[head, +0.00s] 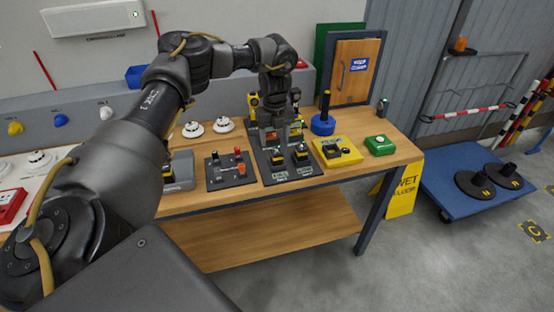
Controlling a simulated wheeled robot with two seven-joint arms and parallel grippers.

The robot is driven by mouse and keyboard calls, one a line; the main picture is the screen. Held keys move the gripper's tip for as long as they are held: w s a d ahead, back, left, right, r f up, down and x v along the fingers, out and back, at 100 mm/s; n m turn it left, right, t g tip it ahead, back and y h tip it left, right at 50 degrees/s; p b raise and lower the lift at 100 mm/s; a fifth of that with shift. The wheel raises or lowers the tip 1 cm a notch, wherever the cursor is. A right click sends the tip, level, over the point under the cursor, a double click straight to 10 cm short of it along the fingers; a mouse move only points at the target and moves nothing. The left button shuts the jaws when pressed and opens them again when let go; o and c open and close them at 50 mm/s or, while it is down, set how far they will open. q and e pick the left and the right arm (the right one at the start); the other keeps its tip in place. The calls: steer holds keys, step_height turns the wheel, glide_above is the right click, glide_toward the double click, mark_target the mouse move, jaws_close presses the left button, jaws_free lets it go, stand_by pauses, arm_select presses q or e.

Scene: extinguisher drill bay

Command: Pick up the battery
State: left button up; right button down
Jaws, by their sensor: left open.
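My left gripper (284,136) reaches down from above over a dark board (263,166) on the wooden bench. Its jaws are open and close behind two small black-and-yellow blocks, one on the left (278,157) and one on the right (301,152), which look like batteries in bays with green labels. I cannot tell which block is the battery meant. I see nothing held, though the jaws are small and partly dark against the board. The gripper hides part of the board's back. My right gripper is out of view.
Right of the board are a yellow pad (328,158) with a dark device, a green box (380,145) and a blue round base (323,124). Left is a dark panel with red switches (217,181). Smoke detectors (224,125) stand behind. A blue cart (450,190) is at the right.

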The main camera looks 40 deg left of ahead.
mark_target(277, 151)
arm_select(q)
steer(key=shift+f, duration=0.8)
step_height(277, 151, down, 4)
steer(key=shift+w+d+f+p, duration=0.15)
steer(key=shift+f+p, duration=0.05)
steer(key=shift+p, duration=1.05)
steer(key=shift+f, duration=0.3)
steer(key=c, duration=1.3)
steer(key=shift+o, duration=0.2)
steer(key=shift+r, duration=0.1)
